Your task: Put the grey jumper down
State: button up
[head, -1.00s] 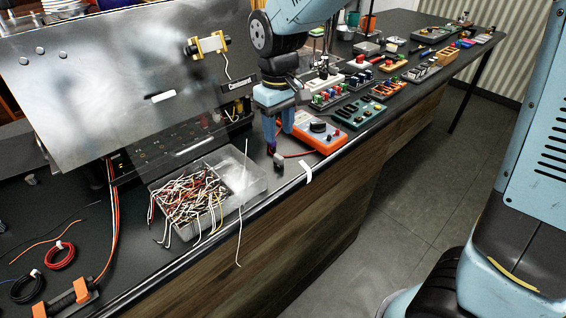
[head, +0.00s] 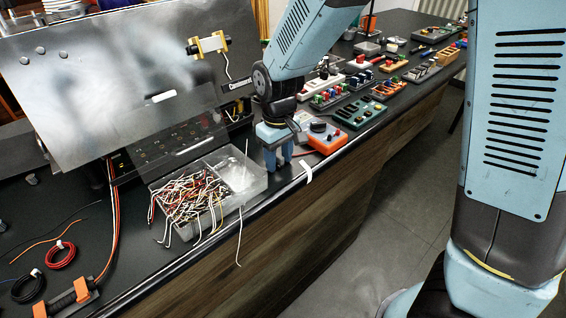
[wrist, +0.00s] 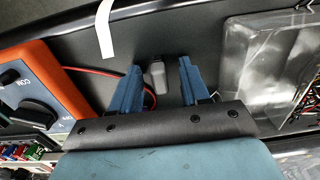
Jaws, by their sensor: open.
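The grey jumper (wrist: 154,78) is a small grey block. In the wrist view it stands on the dark bench between the two blue fingers of my gripper (wrist: 159,66). A gap shows on both sides of it, and the fingers are open. In the head view my gripper (head: 278,160) is low over the bench near its front edge, between the parts box and the orange meter. The jumper is hidden behind the fingers there.
The clear parts box (head: 262,184) full of wires is left of my gripper. The orange multimeter (head: 328,141) is close on the right, and its red lead (wrist: 95,71) runs near a finger. A white strip (head: 308,172) hangs at the bench edge. A metal panel (head: 110,70) stands behind.

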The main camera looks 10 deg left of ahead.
grip_shut()
dwell(0.3)
